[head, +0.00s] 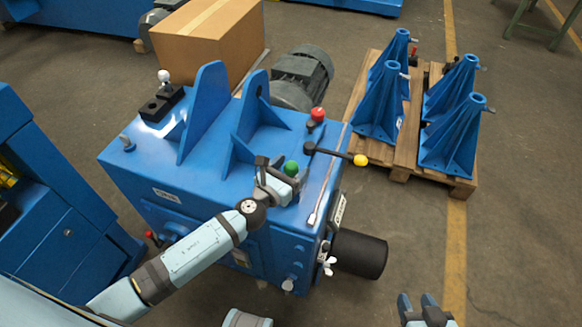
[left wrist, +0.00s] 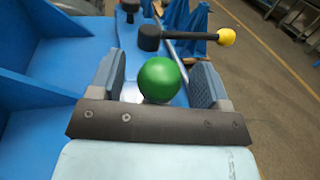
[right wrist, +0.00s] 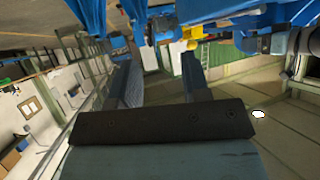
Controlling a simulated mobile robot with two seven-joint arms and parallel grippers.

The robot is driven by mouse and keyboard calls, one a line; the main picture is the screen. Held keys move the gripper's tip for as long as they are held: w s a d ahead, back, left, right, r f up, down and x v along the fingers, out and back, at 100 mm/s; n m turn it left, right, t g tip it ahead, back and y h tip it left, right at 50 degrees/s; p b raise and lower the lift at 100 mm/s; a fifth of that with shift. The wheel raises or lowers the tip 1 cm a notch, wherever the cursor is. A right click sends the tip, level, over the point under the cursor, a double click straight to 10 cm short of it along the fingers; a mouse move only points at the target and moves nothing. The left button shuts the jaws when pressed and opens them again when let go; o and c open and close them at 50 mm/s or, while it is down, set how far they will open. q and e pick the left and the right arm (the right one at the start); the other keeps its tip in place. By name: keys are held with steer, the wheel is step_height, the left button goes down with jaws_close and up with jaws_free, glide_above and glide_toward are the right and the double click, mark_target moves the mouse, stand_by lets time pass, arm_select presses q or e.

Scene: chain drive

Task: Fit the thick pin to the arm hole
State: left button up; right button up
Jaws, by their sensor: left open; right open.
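My left gripper (head: 281,172) is open over the blue machine's top. In the left wrist view, its fingers (left wrist: 158,82) stand on either side of a green ball knob (left wrist: 162,79), with gaps visible. The green knob also shows in the head view (head: 291,168); whatever is below it is hidden. A black lever arm with a yellow knob (head: 360,160) lies just beyond. I cannot tell which piece is the thick pin. A white-knobbed piece (head: 164,76) stands at the black block (head: 156,108), which has dark holes. My right gripper (head: 425,308) is open and empty, away from the machine.
A red knob (head: 318,114) stands beyond the green one. Two upright blue plates (head: 204,110) rise from the machine top (head: 145,150). A cardboard box (head: 208,40) and a grey motor (head: 302,75) are behind. A pallet (head: 403,150) with blue stands is at right. Floor around my right gripper is clear.

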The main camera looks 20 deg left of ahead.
arm_select(q)
steer(key=b+v, duration=0.2)
steer(key=v, duration=1.1)
steer(key=shift+s, duration=0.4)
arm_select(e)
steer(key=shift+w+a+f, duration=0.1)
steer(key=shift+a, duration=0.1)
arm_select(q)
steer(key=shift+a, duration=0.1)
